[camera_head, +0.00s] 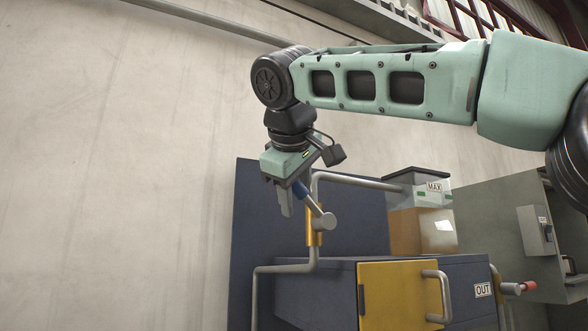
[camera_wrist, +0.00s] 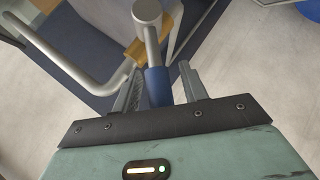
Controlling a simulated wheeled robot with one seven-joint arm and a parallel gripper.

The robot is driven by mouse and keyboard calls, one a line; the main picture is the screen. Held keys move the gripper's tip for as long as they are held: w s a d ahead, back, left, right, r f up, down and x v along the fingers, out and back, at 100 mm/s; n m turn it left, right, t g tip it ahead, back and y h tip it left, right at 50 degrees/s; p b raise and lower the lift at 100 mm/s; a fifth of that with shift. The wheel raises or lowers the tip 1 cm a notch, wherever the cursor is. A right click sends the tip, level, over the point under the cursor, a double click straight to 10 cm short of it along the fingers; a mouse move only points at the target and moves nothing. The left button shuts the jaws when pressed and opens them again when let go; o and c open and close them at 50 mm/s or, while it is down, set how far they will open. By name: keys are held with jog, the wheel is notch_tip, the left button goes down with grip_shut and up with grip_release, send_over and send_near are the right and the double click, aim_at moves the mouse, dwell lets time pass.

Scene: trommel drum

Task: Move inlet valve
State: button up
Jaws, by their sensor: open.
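The inlet valve has a yellow body (camera_head: 314,240) on a grey pipe, with a grey lever hub (camera_head: 326,221) and a blue handle (camera_head: 302,192) that slants up to the left. In the wrist view the blue handle (camera_wrist: 158,88) lies between the two fingers of my gripper (camera_wrist: 160,86), with a gap visible beside it. My gripper (camera_head: 288,198) is open and points down at the handle in the head view. The far finger is partly hidden there. The grey hub (camera_wrist: 147,14) shows above the fingers in the wrist view.
A dark blue cabinet with a yellow door (camera_head: 398,297) stands below. A clear tank marked MAX (camera_head: 425,215) holds brownish liquid. A red-handled valve (camera_head: 528,286) sits by the OUT label (camera_head: 483,290) at right. Grey pipe (camera_head: 350,179) runs close to the inlet valve. The left wall side is clear.

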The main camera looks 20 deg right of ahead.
jog(key=p+v, duration=0.2)
jog(key=v, duration=1.5)
